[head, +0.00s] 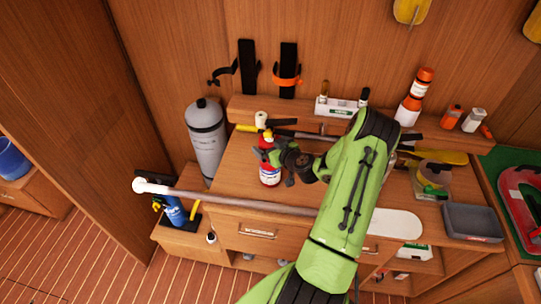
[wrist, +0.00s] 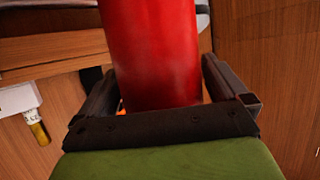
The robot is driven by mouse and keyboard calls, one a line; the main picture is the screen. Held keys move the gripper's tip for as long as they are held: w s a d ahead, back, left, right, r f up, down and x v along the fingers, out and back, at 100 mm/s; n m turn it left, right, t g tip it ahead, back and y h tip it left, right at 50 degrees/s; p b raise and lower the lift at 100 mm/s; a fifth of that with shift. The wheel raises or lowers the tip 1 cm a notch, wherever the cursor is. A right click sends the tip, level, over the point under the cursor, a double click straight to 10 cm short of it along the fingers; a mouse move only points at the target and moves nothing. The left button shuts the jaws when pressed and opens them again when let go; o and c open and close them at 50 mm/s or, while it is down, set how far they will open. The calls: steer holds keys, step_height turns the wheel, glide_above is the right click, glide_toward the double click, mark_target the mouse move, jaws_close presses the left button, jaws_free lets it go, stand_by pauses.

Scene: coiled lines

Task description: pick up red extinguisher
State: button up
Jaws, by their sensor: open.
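The red extinguisher (head: 269,173) stands upright on the wooden cabinet top in the head view, with a pale label low on its body. My gripper (head: 262,153) is at its upper part, at the end of my green arm. In the wrist view the red cylinder (wrist: 152,55) fills the middle. My gripper (wrist: 165,95) is open there, with one dark finger on each side of the cylinder. Small gaps seem to show beside it; contact cannot be told. The extinguisher's top is partly hidden by the gripper in the head view.
A grey cylinder (head: 206,140) stands left of the cabinet. A long pole with a white knob (head: 139,185) crosses the cabinet's front. A shelf behind holds an orange-and-white bottle (head: 414,98) and a white box (head: 337,107).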

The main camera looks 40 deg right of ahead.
steer(key=shift+w+f, duration=0.1)
steer(key=shift+w, duration=0.1)
steer(key=shift+s, duration=0.2)
steer(key=shift+c, duration=1.7)
steer(key=c, duration=1.4)
steer(key=shift+w, duration=0.15)
steer(key=shift+c, duration=0.4)
steer(key=shift+r, duration=0.2)
steer(key=shift+r, duration=0.1)
